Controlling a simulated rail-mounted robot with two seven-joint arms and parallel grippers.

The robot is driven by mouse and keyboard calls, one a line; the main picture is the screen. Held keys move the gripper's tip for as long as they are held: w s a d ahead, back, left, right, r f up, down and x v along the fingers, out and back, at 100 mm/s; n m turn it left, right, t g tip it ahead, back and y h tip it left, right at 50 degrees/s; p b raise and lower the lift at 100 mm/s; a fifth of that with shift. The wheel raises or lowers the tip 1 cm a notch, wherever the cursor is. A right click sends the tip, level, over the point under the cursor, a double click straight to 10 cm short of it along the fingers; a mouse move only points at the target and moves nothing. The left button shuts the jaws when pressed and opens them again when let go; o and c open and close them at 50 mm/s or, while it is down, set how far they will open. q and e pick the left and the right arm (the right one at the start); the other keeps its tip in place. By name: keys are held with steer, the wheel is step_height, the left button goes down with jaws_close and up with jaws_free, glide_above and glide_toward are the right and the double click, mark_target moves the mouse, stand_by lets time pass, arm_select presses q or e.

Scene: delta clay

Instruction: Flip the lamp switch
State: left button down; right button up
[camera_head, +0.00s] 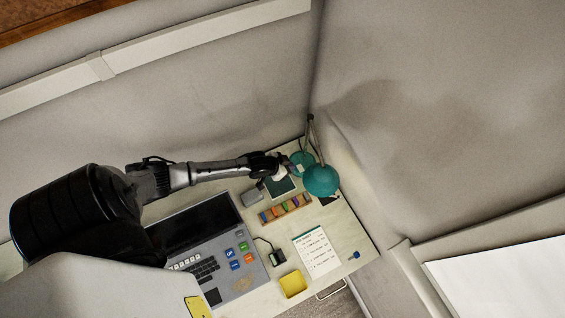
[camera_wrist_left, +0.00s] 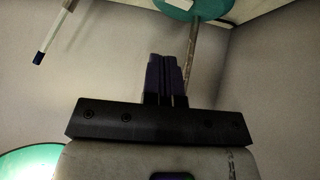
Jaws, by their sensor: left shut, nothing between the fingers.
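The teal desk lamp has a round shade (camera_head: 321,181) and a thin pole (camera_head: 311,132) at the back right of the desk in the head view. Its round base (camera_head: 301,158) carries a small pale part, perhaps the switch, too small to tell its position. My left gripper (camera_head: 286,167) is at the base's left edge; I cannot tell whether it touches. In the left wrist view the fingers (camera_wrist_left: 166,78) are shut and empty. The lamp base (camera_wrist_left: 215,7) is at the top there, and the shade (camera_wrist_left: 28,164), bright inside, is at lower left. My right gripper is not in view.
Partition walls (camera_head: 220,90) close in behind the lamp. A pen-like stick (camera_wrist_left: 52,36) shows in the wrist view.

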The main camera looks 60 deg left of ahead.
arm_select(q)
steer(key=shift+v, duration=1.95)
steer(key=shift+w+d+r, duration=0.1)
steer(key=shift+d, duration=0.05)
